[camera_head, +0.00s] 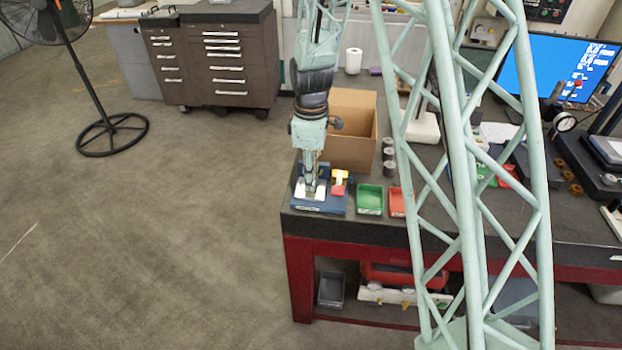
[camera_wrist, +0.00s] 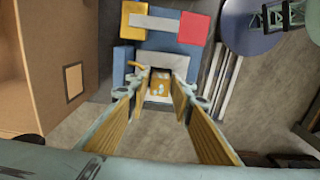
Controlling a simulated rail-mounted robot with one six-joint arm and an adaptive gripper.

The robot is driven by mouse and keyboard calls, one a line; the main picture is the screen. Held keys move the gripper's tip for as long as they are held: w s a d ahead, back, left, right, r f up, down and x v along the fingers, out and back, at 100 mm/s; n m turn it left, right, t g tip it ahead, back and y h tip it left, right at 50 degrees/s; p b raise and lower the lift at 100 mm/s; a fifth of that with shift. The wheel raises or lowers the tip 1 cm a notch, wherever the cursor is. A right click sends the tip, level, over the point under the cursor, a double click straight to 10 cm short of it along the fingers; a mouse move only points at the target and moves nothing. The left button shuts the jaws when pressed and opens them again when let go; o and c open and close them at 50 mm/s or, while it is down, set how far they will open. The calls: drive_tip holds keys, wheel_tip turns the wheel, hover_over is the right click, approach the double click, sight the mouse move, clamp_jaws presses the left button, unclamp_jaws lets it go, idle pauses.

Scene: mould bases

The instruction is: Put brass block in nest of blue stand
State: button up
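The blue stand (camera_head: 332,207) sits at the near left corner of the dark workbench. It also shows in the wrist view (camera_wrist: 190,47), with grey parts on it. My gripper (camera_head: 310,193) points straight down over the stand's left part. In the wrist view its two padded fingers (camera_wrist: 159,82) reach to either side of the brass block (camera_wrist: 158,79). The block lies between the fingertips over a pale surface. Whether the fingers touch it is too small to tell. The nest and the block's underside are hidden.
A yellow block (camera_wrist: 133,20) and a red block (camera_wrist: 194,28) are on the stand. An open cardboard box (camera_head: 352,140) stands behind it. A green tray (camera_head: 370,200) and a red tray (camera_head: 397,203) are to its right. The bench edge is close to the left.

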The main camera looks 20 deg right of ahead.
wheel_tip(320, 180, up, 12)
drive_tip(key=shift+f, duration=0.15)
idle(0.7)
idle(0.5)
